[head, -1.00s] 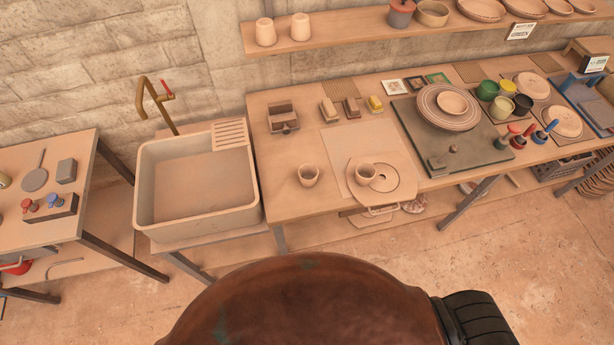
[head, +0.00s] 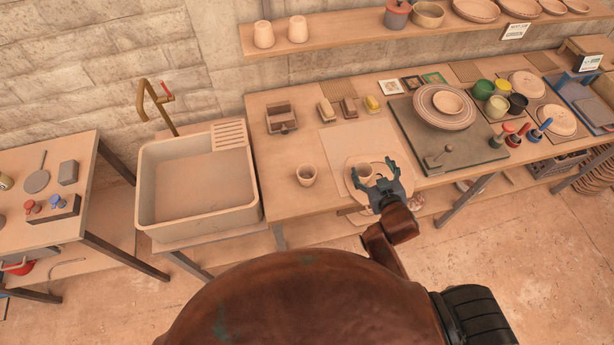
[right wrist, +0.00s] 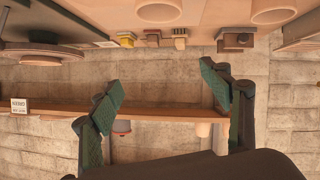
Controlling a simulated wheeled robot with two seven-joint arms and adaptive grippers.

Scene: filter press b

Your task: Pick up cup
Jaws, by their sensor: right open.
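Two clay cups stand on the wooden table. The left cup (head: 306,175) stands alone near the front edge. In the upside-down right wrist view, the right cup (right wrist: 158,11) and left cup (right wrist: 275,11) show at the top edge, outside the empty space between the fingers (right wrist: 161,88). My left gripper is not in view.
Behind the cups lie a wooden box (head: 282,118), a yellow block (head: 372,104) and other small tools. A turntable slab (head: 425,150) with plates is to the right. A sink (head: 195,180) is left of the table. A wall shelf (head: 340,32) holds more pottery.

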